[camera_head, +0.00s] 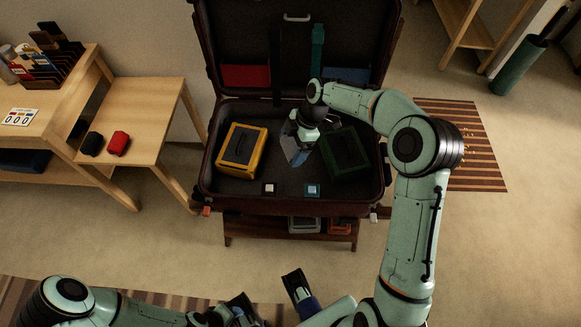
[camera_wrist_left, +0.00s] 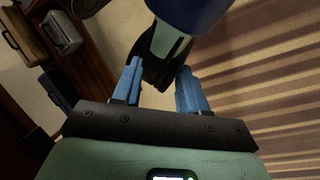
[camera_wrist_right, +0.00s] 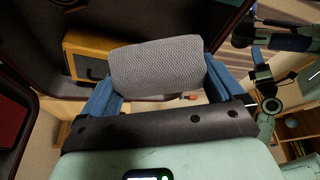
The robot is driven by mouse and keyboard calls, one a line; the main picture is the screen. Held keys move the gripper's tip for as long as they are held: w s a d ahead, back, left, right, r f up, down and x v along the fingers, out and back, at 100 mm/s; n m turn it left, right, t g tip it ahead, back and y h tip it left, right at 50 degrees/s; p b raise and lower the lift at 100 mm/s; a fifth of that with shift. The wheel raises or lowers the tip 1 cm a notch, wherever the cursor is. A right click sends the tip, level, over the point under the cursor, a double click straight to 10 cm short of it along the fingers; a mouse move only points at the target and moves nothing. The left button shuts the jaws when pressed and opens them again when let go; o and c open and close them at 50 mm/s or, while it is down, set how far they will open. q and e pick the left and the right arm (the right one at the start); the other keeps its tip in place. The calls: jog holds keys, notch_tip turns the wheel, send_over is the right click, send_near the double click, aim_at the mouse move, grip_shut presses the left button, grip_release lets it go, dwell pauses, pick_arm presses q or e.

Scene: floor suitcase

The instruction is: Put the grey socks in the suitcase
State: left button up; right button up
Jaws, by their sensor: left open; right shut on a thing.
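The grey socks (camera_wrist_right: 158,68) are a textured grey bundle between the blue fingers of my right gripper (camera_wrist_right: 163,88), which is shut on them. In the head view the right gripper (camera_head: 297,146) is over the open suitcase (camera_head: 202,170), between a yellow case and a dark green case. The socks show there as a grey patch (camera_head: 293,155), partly hidden by the gripper; I cannot tell whether they touch the suitcase floor. My left gripper (camera_wrist_left: 160,88) is open and low at the front, away from the suitcase; it also shows in the head view (camera_head: 243,308).
The yellow case (camera_head: 242,149) and dark green case (camera_head: 344,152) lie in the suitcase, with two small square items near its front edge. A black bundle (camera_head: 92,143) and a red bundle (camera_head: 118,143) lie on the wooden side table (camera_head: 150,105) at left. The suitcase lid stands open behind.

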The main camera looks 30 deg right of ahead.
notch_tip(320, 180, down, 15)
jog(key=shift+b, duration=1.15)
pick_arm(q)
jog(key=shift+t+y, duration=0.3)
jog(key=shift+t, duration=0.3)
jog(key=w+f, duration=0.1)
jog(key=w+a+f, duration=0.1)
jog(key=w+f, duration=0.1)
jog(key=shift+w+a+f, duration=0.1)
jog(key=shift+w+a, duration=0.2)
jog(key=shift+w, duration=0.05)
pick_arm(e)
jog(key=shift+f, duration=0.35)
jog(key=shift+f, duration=0.1)
jog(key=o, duration=0.7)
jog(key=shift+c, duration=0.2)
pick_arm(q)
jog(key=shift+g, duration=0.5)
jog(key=s+r+p, duration=0.1)
jog(key=s+d+r+p, duration=0.1)
jog(key=s, duration=0.1)
jog(key=shift+d+r, duration=0.15)
jog(key=shift+r, duration=0.05)
pick_arm(e)
jog(key=v, duration=1.2)
